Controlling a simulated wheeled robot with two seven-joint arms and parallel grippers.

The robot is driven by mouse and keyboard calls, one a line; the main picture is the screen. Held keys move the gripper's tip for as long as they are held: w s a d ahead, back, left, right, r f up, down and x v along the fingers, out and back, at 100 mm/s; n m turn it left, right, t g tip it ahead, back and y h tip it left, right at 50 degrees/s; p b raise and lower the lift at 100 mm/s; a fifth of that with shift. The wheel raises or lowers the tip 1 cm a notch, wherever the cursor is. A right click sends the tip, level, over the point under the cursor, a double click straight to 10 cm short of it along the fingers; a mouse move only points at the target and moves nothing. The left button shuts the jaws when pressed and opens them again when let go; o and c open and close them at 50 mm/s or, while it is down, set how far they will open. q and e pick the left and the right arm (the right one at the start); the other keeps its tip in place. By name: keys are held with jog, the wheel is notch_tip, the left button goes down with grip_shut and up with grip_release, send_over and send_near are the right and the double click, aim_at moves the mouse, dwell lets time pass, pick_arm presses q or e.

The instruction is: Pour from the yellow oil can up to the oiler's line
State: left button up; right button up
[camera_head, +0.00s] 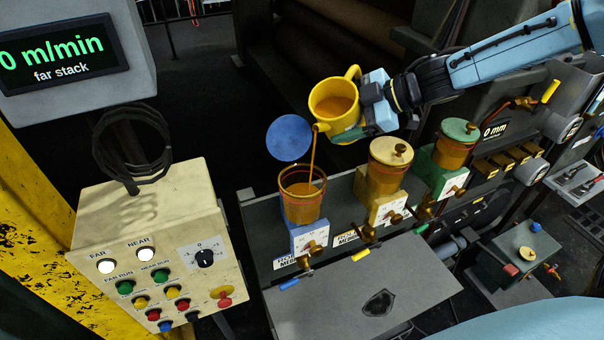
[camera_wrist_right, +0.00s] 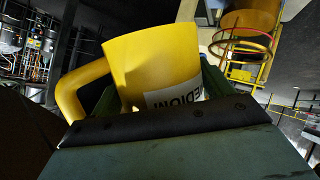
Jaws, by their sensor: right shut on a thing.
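The yellow oil can (camera_head: 327,92) is in my right gripper (camera_head: 352,130), tilted to the left with brown oil inside. It also shows in the right wrist view (camera_wrist_right: 145,65), with part of a white label visible. A brown stream of oil (camera_head: 313,155) runs from its spout into the open oiler cup (camera_head: 304,206) on the blue base. That cup holds brown oil; its line is hard to make out against the oil level. The round blue lid (camera_head: 289,137) stands open behind the cup. My left gripper is not in view.
Two lidded oilers, one on a yellow base (camera_head: 387,208) and one on a green base (camera_head: 449,183), stand to the right. A cream control box (camera_head: 155,247) with buttons is at the left. A grey plate (camera_head: 365,290) lies in front.

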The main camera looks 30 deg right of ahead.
jog(key=shift+s+a+r, duration=0.15)
jog(key=shift+r, duration=0.25)
jog(key=shift+a+h, duration=0.1)
jog(key=shift+h, duration=0.2)
jog(key=shift+a+n, duration=0.15)
jog(key=shift+n, duration=0.15)
jog(key=shift+a+h, duration=0.1)
jog(key=shift+h, duration=0.2)
jog(key=shift+s+d+f+t, duration=0.1)
jog(key=shift+d+t, duration=0.1)
jog(key=shift+t, duration=0.1)
